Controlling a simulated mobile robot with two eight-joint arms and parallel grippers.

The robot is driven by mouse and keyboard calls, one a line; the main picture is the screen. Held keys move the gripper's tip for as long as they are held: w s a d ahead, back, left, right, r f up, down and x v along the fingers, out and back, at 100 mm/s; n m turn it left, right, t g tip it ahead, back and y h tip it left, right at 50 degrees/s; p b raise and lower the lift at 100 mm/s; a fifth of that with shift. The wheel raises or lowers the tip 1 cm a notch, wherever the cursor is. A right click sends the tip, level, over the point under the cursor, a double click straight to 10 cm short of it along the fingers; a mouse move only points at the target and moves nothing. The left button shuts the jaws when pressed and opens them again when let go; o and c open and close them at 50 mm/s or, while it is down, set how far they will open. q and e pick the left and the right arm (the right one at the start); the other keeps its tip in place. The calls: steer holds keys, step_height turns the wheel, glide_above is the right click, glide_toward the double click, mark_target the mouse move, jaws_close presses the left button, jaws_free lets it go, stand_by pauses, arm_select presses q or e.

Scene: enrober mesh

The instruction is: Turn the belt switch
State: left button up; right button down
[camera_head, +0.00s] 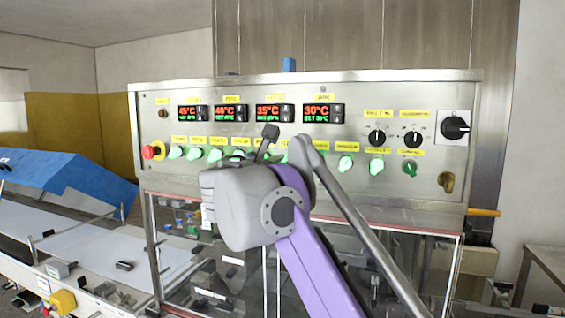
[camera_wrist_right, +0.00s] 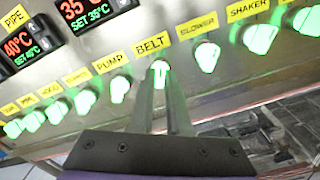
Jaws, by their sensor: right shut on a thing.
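The belt switch (camera_wrist_right: 159,72) is a small green-lit knob under the yellow BELT label (camera_wrist_right: 154,45) in the right wrist view. My right gripper (camera_wrist_right: 160,84) reaches up to it from below, and its two narrow grey fingers are shut on the knob. In the head view, my purple and grey right arm stands before the middle of the panel and hides the fingers and the belt knob. My left gripper is in neither view.
The steel control panel (camera_head: 440,95) carries a close row of green knobs, with the PUMP knob (camera_wrist_right: 120,89) and BLOWER knob (camera_wrist_right: 207,56) on either side. A red emergency button (camera_head: 149,152) is at the panel's left. A conveyor with a blue cover (camera_head: 60,172) stands left.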

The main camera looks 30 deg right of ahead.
steer(key=n+p, duration=0.1)
steer(key=n, duration=0.1)
steer(key=shift+r+n, duration=0.1)
steer(key=shift+n, duration=0.3)
steer(key=n, duration=0.2)
steer(key=shift+n+p, duration=0.3)
steer(key=shift+n, duration=0.1)
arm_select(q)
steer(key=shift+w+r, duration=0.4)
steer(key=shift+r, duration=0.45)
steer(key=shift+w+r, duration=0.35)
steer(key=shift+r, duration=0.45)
arm_select(e)
steer(key=shift+n, duration=2.9)
steer(key=c, duration=0.9)
jaws_free()
steer(key=shift+a, duration=0.1)
